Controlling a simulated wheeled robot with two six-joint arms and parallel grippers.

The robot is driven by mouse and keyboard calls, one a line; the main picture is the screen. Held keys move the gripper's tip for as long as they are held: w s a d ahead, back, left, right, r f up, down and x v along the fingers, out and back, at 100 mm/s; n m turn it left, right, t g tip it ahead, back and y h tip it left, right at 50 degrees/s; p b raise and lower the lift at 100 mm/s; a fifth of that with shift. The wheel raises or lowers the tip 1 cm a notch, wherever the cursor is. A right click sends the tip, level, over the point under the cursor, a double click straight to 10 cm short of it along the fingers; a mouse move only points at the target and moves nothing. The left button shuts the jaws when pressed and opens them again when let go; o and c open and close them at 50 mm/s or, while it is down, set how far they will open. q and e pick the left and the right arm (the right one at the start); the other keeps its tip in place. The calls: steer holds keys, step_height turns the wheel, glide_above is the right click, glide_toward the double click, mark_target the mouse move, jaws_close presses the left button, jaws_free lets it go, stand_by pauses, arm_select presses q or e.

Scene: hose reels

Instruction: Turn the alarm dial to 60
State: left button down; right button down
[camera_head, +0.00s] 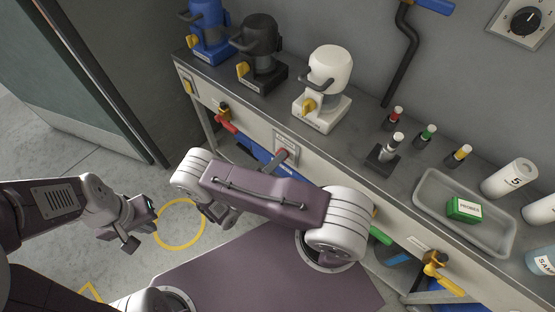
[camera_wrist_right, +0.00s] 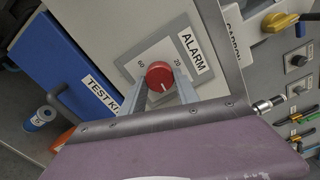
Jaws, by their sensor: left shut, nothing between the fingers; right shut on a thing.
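The red alarm dial (camera_wrist_right: 158,72) sits on a pale square plate beside the "ALARM" label (camera_wrist_right: 194,50) in the right wrist view. The number 60 (camera_wrist_right: 141,64) is left of the dial and 20 (camera_wrist_right: 177,62) is right of it. A short white mark shows on the dial's lower part. My right gripper (camera_wrist_right: 162,88) is shut on the dial, a finger on each side. My left gripper (camera_head: 145,222) is shut and empty above the floor, away from the cabinet.
A blue box labelled "TEST KIT" (camera_wrist_right: 70,70) is left of the dial. The bench top holds blue (camera_head: 208,30), black (camera_head: 260,45) and white (camera_head: 328,70) machines, several small bottles and a grey tray (camera_head: 430,218). Open floor lies at the left.

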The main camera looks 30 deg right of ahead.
steer(key=shift+w+a+f+m+p, duration=0.15)
steer(key=shift+m+p, duration=0.3)
steer(key=shift+m, duration=6.85)
steer(key=shift+w+d+r+m+p, duration=0.1)
steer(key=shift+m+p, duration=0.35)
steer(key=shift+m, duration=6.85)
steer(key=c, duration=0.9)
jaws_free()
steer(key=shift+a, duration=0.15)
